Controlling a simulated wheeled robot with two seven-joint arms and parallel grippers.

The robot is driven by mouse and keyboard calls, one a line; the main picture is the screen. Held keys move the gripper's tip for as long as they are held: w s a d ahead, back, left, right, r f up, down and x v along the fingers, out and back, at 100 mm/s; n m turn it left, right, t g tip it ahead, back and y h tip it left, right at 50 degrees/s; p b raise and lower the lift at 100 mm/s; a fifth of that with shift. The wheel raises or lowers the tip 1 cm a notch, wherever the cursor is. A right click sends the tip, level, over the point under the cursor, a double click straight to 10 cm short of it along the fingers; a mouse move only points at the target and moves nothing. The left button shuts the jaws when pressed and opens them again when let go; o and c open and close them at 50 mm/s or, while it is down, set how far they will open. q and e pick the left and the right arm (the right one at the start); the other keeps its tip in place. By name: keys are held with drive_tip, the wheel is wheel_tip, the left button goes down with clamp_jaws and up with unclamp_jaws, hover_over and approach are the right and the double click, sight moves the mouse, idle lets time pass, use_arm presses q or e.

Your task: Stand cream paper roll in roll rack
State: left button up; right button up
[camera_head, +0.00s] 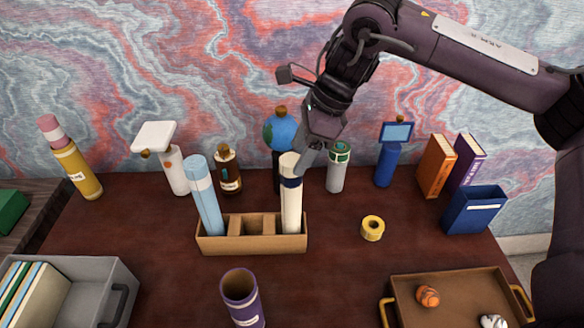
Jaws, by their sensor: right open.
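The cream paper roll (291,205) with a dark blue band near its top stands upright in the right compartment of the wooden roll rack (253,243). A light blue roll (205,196) stands in the left compartment, tilted a little to the left. The middle compartment looks empty. My right gripper (306,160) comes down from above, right beside the top of the cream roll. It is open; its fingers partly overlap the roll's upper right side, and I cannot tell whether they touch it. My left gripper is not in view.
A purple tube (241,297) stands in front of the rack, and a yellow tape roll (372,228) lies to its right. A handled tray (454,290) is at front right, a grey bin (88,277) at front left. Bottles, a globe (280,132) and books (437,166) line the back.

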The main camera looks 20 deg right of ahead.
drive_tip(key=v, duration=0.5)
drive_tip(key=shift+s+d+r+p, duration=0.1)
drive_tip(key=shift+r+p, duration=0.2)
drive_tip(key=shift+r, duration=0.05)
drive_tip(key=shift+f, duration=0.1)
